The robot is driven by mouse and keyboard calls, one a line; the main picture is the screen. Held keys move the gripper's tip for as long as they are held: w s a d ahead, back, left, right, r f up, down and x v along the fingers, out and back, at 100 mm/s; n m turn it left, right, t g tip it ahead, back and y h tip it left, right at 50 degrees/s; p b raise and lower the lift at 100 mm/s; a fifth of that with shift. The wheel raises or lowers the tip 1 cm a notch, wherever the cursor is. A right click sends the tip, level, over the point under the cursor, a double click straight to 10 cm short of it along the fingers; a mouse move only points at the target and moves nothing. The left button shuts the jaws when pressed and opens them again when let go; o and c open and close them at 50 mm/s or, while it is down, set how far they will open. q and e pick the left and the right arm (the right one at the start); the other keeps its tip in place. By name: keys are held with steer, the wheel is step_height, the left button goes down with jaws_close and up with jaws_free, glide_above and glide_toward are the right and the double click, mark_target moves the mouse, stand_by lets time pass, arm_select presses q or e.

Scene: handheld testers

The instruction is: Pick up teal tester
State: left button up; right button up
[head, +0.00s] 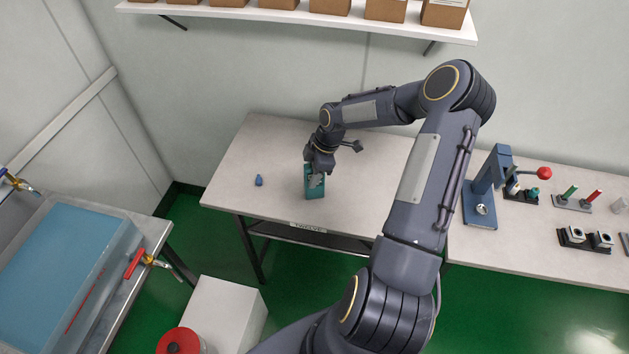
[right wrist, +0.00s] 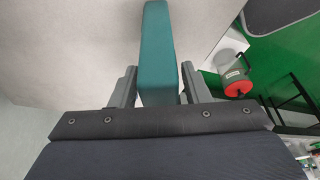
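In the right wrist view the teal tester (right wrist: 160,50) reaches up between the two fingers of my right gripper (right wrist: 159,82). The fingers stand one on each side of it, and narrow gaps seem to show, so the gripper looks open around it. The gripper hides part of the tester in the head view. My left gripper is not in view.
A small blue object (head: 259,180) lies on the table (head: 235,195) left of the tester. A blue press (head: 482,200) and small racks stand on the right-hand table. A shelf with boxes (head: 335,6) hangs above. The table's front edge is close to the tester.

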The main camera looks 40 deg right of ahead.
jaws_close()
steer(key=shift+r, duration=0.1)
